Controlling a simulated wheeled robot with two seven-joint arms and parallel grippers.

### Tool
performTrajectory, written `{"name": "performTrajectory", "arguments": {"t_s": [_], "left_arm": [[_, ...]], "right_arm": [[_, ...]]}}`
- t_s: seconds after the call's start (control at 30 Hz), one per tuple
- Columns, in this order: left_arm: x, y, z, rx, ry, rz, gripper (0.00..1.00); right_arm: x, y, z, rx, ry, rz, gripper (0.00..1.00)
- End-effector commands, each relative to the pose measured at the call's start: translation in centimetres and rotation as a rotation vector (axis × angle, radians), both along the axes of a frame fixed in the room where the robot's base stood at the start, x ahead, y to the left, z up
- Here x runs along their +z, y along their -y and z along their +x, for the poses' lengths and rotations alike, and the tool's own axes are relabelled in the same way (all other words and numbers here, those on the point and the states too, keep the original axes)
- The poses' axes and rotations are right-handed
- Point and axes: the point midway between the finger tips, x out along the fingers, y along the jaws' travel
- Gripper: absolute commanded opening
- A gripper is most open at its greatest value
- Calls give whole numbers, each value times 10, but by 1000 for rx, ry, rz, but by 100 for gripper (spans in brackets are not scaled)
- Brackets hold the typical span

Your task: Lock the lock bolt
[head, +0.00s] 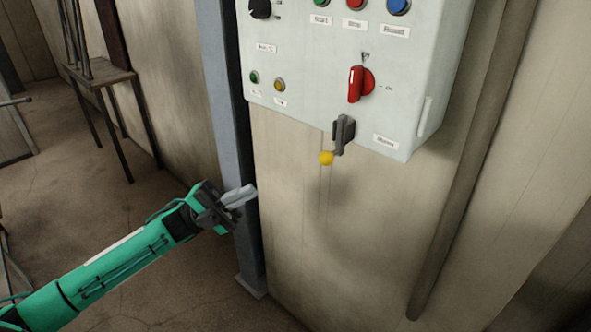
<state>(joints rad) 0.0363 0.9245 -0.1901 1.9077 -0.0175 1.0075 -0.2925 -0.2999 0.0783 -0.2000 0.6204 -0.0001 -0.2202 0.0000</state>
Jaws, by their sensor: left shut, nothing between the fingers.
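The lock bolt (342,132) is a dark grey piece at the lower edge of the light control box (315,108). A yellow ball knob (326,158) sits at its lower left end. My left gripper (247,192) is at the lower left of the bolt, in front of the grey-blue post, apart from the knob. Its pale fingers are shut with nothing between them and point right. My right gripper is out of view.
The box carries a red rotary switch (357,84), a black dial (260,8) and several coloured buttons. A grey-blue post (226,90) stands left of the box and a brown pipe (470,170) runs down on the right. The wall below the box is clear.

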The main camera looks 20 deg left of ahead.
Motion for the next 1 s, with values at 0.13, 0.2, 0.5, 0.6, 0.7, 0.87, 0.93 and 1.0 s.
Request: {"name": "performTrajectory", "arguments": {"t_s": [0.13,0.2,0.5,0.6,0.7,0.87,0.93,1.0], "left_arm": [[10,10,2,-2,1,-1,0],[18,19,5,-1,2,-1,0],[55,70,17,-2,2,-4,0],[64,85,21,-1,1,-2,0],[70,96,24,0,0,-2,0],[76,107,27,0,-1,-1,0],[77,111,28,0,-1,-1,0],[77,112,28,0,-1,-1,0]], "right_arm": [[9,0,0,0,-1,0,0],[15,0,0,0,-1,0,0],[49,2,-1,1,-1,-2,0],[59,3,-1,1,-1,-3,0],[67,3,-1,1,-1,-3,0],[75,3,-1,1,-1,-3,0],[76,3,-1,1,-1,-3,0],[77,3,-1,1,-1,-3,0]]}}
